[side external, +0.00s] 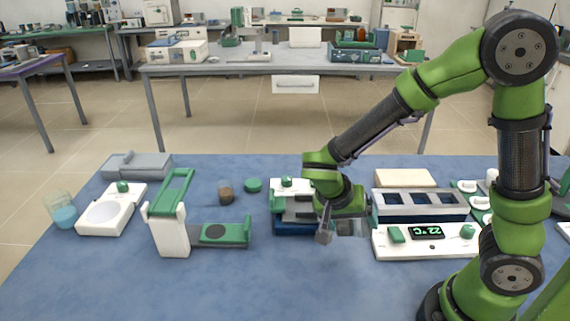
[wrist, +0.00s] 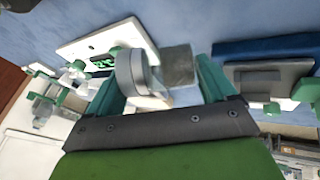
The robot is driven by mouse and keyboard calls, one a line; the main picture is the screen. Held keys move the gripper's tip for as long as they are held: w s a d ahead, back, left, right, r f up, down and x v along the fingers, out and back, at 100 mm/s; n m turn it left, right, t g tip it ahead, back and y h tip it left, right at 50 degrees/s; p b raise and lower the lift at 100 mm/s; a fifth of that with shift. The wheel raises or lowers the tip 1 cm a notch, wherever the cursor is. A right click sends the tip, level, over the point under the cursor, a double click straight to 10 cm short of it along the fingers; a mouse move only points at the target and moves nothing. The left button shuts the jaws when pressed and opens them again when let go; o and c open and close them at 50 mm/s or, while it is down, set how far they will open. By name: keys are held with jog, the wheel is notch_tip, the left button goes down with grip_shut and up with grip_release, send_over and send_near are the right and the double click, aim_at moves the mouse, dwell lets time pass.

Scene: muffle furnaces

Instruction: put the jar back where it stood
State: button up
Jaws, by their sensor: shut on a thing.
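My gripper (side external: 328,228) is low over the blue bench, between the green-and-white device and the heater with the green display. In the wrist view its two teal fingers (wrist: 160,88) are shut on a pale grey-white round jar (wrist: 138,72), which sits between them. In the side view the jar is mostly hidden by my gripper, and I cannot tell whether it touches the bench. A grey block (wrist: 180,65) shows just beyond the jar in the wrist view.
The heater (side external: 425,240) stands close on the right and the green-and-white device (side external: 290,187) close on the left. A small brown jar (side external: 226,193), a green lid (side external: 253,185), a balance (side external: 108,212) and a beaker (side external: 64,212) stand further left. The front middle of the bench is clear.

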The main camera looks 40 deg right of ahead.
send_over(346, 255)
jog(key=shift+f, duration=2.95)
jog(key=shift+f, duration=0.1)
jog(key=o, duration=1)
jog(key=v, duration=1.2)
jog(key=s+d+r+n+t+y, duration=0.1)
jog(key=r+n+t+y, duration=0.1)
jog(key=r, duration=0.2)
jog(key=s+d+r+n+t+y, duration=0.1)
jog(key=s+r+n+t+y, duration=0.1)
jog(key=r+n+t+y, duration=0.1)
jog(key=s+d+r+n+t+y, duration=0.1)
jog(key=s+r+n+t+y, duration=0.1)
jog(key=r, duration=0.3)
jog(key=shift+s+n+t+y, duration=0.2)
jog(key=shift+n+t+y, duration=0.2)
jog(key=shift+t, duration=0.3)
